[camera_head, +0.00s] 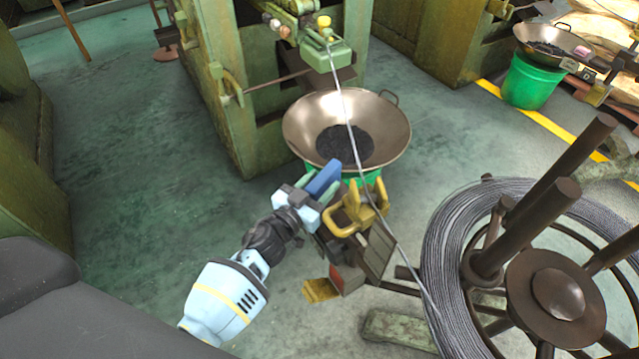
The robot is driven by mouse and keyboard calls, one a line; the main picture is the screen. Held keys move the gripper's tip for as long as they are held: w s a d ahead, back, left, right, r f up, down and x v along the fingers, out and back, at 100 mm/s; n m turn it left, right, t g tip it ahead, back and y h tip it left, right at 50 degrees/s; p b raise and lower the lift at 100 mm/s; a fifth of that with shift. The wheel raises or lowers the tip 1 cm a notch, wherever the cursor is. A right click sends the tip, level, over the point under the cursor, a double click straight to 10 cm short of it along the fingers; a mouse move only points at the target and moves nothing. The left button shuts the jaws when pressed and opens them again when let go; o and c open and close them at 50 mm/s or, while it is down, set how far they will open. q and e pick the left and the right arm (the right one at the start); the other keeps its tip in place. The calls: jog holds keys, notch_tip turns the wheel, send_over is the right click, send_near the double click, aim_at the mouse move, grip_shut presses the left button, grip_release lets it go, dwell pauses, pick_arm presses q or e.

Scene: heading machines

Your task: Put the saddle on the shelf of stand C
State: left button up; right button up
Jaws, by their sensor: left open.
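My left gripper (322,205) is in the middle of the view, with its arm coming up from the lower left. Its jaws are open, and a blue finger shows on its upper side. A yellow looped part (357,208) on a dark base is just right of the jaws; I cannot tell whether they touch. I cannot make out which thing is the saddle, or a shelf marked as stand C. My right gripper is not in view.
A wide metal pan (396,132) with dark pieces sits on a green tub behind the gripper. A large wire coil (450,235) on a dark reel fills the lower right. Wire (372,200) runs from it to the green machine (222,100). Floor is clear at left.

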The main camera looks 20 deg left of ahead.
pick_arm(q)
jog(key=shift+r, duration=0.1)
jog(key=shift+s, duration=0.25)
jog(key=p+v, duration=0.1)
jog(key=v, duration=1)
jog(key=shift+s+a+p, duration=0.2)
jog(key=shift+s+p, duration=0.05)
jog(key=shift+p, duration=0.05)
jog(key=s+f+n+g+y, duration=0.1)
jog(key=s+f+g, duration=0.1)
jog(key=s+f, duration=0.35)
jog(key=s+a+f+g+y, duration=0.1)
jog(key=s+f+g, duration=0.1)
jog(key=s, duration=0.6)
jog(key=s+f+n+g+y, duration=0.1)
jog(key=s+f, duration=0.2)
jog(key=s, duration=0.3)
jog(key=s+d+f+g, duration=0.1)
jog(key=s+g, duration=0.2)
jog(key=s, duration=0.6)
jog(key=s+f+g, duration=0.2)
jog(key=s+g, duration=0.1)
jog(key=s, duration=0.6)
jog(key=shift+s+d+m, duration=0.35)
jog(key=shift+d+m, duration=0.05)
